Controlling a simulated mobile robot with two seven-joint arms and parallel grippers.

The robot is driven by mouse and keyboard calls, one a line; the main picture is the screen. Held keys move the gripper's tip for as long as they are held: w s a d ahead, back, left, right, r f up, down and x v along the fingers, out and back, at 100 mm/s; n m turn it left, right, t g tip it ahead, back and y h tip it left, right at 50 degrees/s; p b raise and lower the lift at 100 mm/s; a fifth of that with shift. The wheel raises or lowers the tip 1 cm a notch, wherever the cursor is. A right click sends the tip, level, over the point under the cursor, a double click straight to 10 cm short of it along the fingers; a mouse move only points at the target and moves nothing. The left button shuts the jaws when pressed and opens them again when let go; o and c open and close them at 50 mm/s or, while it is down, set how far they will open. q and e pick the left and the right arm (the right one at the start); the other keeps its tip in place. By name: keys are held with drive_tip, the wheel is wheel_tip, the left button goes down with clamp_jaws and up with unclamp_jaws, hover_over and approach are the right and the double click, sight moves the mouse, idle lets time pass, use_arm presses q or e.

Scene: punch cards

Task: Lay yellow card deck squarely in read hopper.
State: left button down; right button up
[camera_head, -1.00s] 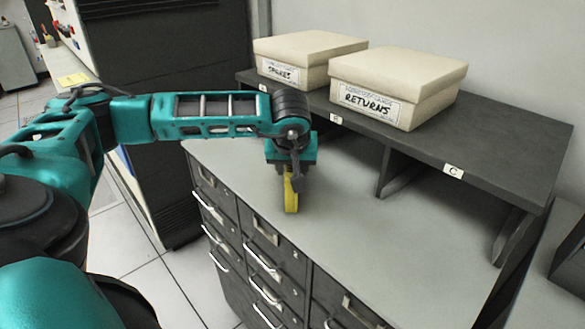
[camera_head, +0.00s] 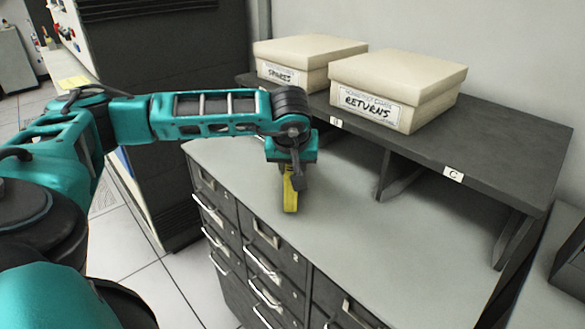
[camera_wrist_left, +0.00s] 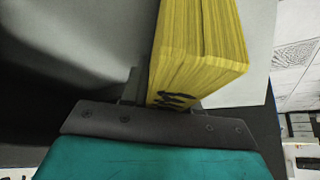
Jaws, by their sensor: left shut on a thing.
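The yellow card deck (camera_head: 290,196) hangs upright below my left gripper (camera_head: 291,176), over the front left part of the grey cabinet top. My left gripper is shut on the deck. In the left wrist view the deck (camera_wrist_left: 200,50) fills the middle, its card edges stacked together, with a dark handwritten mark near the gripper. I cannot tell whether the deck's lower end touches the cabinet top. The read hopper cannot be made out in these views. My right gripper is not in view.
A dark shelf (camera_head: 500,150) stands on the cabinet top (camera_head: 370,235) at the back. It bears a SPARES box (camera_head: 300,58) and a RETURNS box (camera_head: 395,85). Drawers with handles (camera_head: 262,255) line the cabinet front. The cabinet top right of the deck is clear.

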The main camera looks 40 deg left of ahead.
use_arm(q)
wheel_tip(320, 180, up, 19)
drive_tip(key=p, duration=0.1)
drive_tip(key=shift+p, duration=0.35)
